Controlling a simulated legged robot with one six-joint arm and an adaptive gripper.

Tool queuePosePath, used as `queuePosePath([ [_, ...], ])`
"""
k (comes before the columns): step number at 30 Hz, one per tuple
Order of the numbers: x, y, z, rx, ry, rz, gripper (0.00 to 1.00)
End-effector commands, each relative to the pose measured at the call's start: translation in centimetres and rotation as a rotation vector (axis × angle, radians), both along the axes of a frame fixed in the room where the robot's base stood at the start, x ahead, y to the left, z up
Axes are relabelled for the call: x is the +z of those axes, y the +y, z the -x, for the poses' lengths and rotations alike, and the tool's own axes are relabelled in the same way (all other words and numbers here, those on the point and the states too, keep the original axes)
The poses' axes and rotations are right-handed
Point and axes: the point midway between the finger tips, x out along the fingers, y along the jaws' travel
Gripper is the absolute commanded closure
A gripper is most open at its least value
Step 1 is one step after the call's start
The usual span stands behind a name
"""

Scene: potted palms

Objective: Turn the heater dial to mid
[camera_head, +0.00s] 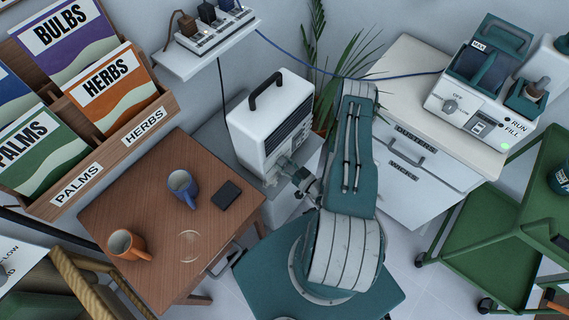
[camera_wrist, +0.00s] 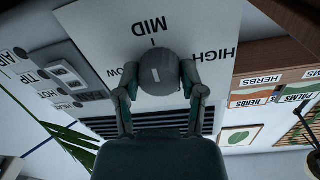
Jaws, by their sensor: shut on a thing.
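The white heater (camera_head: 268,118) with a black handle stands behind the brown table in the head view. In the wrist view its panel (camera_wrist: 105,30) carries the words LOW, MID and HIGH around a grey round dial (camera_wrist: 159,73). A short pale mark on the dial lies roughly in line with the tick under MID. LOW is partly covered by a finger. My gripper (camera_wrist: 160,85) is shut on the dial, one finger on each side. In the head view my gripper (camera_head: 303,183) is at the heater's front, and the dial cannot be made out there.
The brown table (camera_head: 130,205) holds a blue mug (camera_head: 183,187), an orange mug (camera_head: 126,245) and a dark flat object (camera_head: 227,195). A white cabinet (camera_head: 405,150) with a machine on top stands right of my arm. A palm (camera_head: 335,60) is behind the heater.

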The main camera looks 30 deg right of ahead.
Motion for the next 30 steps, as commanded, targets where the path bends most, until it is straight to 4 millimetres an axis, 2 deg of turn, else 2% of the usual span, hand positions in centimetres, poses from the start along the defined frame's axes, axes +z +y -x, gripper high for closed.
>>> queuePosePath([
  [8, -0.1, 0.2, 0.1, 0.002, 0.007, -0.002, 0.95],
  [9, -0.1, 0.2, 0.1, 0.002, 0.006, -0.001, 0.43],
  [11, -0.1, 0.1, 0.1, 0.002, 0.005, -0.002, 0.16],
  [12, -0.1, 0.1, 0.1, 0.002, 0.005, -0.002, 0.13],
  [24, 0.0, 0.0, 0.1, 0.0, 0.001, 0.0, 0.13],
  [30, -0.1, -0.7, 1.7, -0.006, 0.002, 0.0, 0.13],
])
